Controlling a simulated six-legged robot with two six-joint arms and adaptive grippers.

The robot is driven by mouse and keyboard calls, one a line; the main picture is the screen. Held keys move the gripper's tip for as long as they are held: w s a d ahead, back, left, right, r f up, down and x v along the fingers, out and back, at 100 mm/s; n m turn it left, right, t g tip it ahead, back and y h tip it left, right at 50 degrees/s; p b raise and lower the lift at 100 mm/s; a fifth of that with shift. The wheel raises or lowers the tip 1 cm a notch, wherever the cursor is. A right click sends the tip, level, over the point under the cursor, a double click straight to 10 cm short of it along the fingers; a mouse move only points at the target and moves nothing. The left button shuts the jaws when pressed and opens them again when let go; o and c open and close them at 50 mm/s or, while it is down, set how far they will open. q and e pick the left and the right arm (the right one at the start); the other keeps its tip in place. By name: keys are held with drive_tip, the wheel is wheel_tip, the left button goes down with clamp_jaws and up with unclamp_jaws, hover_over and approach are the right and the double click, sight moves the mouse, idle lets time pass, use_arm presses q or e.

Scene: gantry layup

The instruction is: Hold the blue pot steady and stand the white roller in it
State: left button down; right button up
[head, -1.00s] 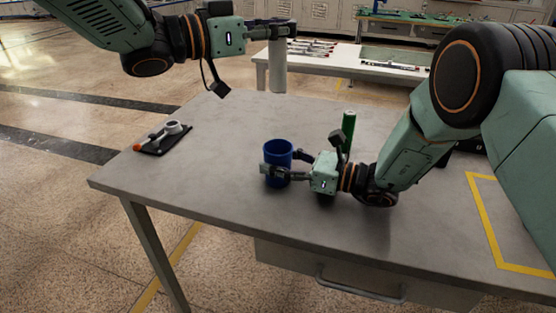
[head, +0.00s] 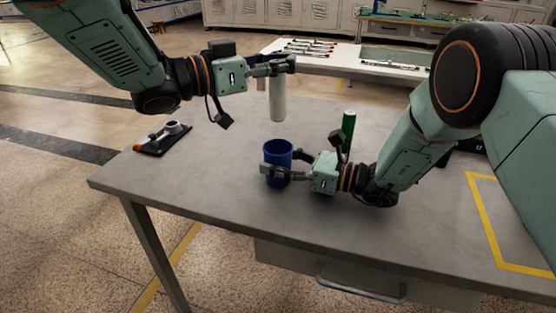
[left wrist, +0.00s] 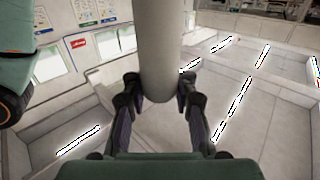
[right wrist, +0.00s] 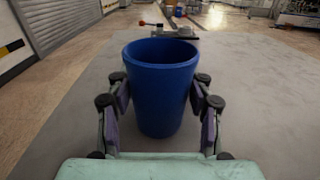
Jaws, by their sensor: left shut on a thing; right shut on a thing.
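The blue pot (head: 278,151) stands upright on the grey table, its open top facing up. My right gripper (head: 279,166) is shut on it from the right side; the right wrist view shows the pot (right wrist: 160,85) between both fingers (right wrist: 160,105). The white roller (head: 278,100) hangs upright in my left gripper (head: 281,64), with its lower end above the pot and a clear gap between them. In the left wrist view the roller (left wrist: 160,50) stands between the fingers (left wrist: 158,95), which are shut on it. The pot's inside bottom is hidden.
A green cylinder (head: 348,133) stands behind my right gripper. A black tray (head: 162,138) with small parts lies at the table's left edge. Yellow tape (head: 484,230) marks the right side. The table's front left is clear. A white bench (head: 330,60) stands behind.

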sight(283, 98)
use_arm(q)
drive_tip(key=shift+f, duration=3.4)
drive_tip(key=c, duration=1)
unclamp_jaws()
drive_tip(key=v, duration=1.2)
drive_tip(key=shift+s, duration=0.1)
